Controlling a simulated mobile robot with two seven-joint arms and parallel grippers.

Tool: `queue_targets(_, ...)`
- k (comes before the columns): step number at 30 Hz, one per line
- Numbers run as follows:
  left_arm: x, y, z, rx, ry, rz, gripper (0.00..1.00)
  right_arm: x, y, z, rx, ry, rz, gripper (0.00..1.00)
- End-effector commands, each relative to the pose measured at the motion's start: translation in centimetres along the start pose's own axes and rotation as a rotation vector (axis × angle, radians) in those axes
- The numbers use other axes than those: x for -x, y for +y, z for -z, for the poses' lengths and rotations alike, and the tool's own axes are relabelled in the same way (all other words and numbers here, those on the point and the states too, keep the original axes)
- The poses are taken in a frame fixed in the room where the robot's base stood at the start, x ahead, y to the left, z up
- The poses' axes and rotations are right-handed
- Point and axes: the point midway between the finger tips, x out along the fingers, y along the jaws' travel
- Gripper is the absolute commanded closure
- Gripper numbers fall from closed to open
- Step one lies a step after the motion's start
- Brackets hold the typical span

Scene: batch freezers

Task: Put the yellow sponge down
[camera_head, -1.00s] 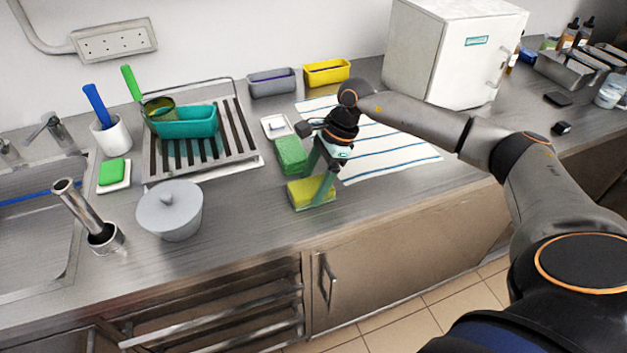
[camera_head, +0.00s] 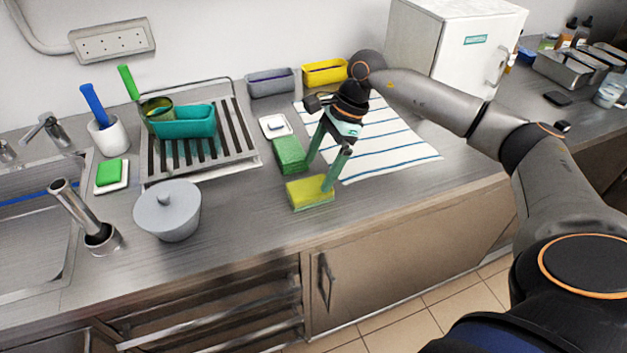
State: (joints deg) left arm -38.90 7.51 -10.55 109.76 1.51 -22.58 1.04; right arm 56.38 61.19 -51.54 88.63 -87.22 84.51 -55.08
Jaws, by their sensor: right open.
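The yellow sponge (camera_head: 310,192), with a green underside, lies flat on the steel counter near its front edge. My right gripper (camera_head: 319,175) is open, with its two green fingers spread apart and pointing down. One finger is at the sponge's right end and overlaps it in the picture; I cannot tell whether it touches. The other finger is behind the sponge, beside a green sponge (camera_head: 290,155). The green sponge lies just behind the yellow one. My left gripper is not in view.
A striped towel (camera_head: 395,150) lies right of the gripper. A small white dish (camera_head: 266,133) is behind the green sponge. A grey lidded pot (camera_head: 168,212) and a dish rack (camera_head: 245,155) stand to the left. The counter between pot and yellow sponge is clear.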

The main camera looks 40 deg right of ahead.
Motion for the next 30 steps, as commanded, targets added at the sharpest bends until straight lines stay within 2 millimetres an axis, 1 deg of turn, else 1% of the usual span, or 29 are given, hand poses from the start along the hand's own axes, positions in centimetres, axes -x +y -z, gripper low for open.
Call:
queue_targets(1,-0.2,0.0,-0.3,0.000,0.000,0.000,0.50,1.1,-0.1,0.1,0.000,0.000,0.005,0.00)
queue_targets(6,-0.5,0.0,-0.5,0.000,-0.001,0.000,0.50,4.6,-0.1,0.0,0.000,0.000,0.004,0.00)
queue_targets(9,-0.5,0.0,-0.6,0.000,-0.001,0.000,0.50,6.0,-0.1,0.0,0.000,-0.001,0.003,0.00)
queue_targets(12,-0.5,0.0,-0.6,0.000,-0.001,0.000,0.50,6.9,0.0,0.0,0.001,-0.001,0.001,0.00)
queue_targets(17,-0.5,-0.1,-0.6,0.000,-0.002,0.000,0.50,7.3,0.0,0.0,0.000,0.000,0.000,0.00)
queue_targets(30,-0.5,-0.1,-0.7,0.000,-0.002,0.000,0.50,7.3,0.0,0.0,0.000,0.000,0.000,0.00)
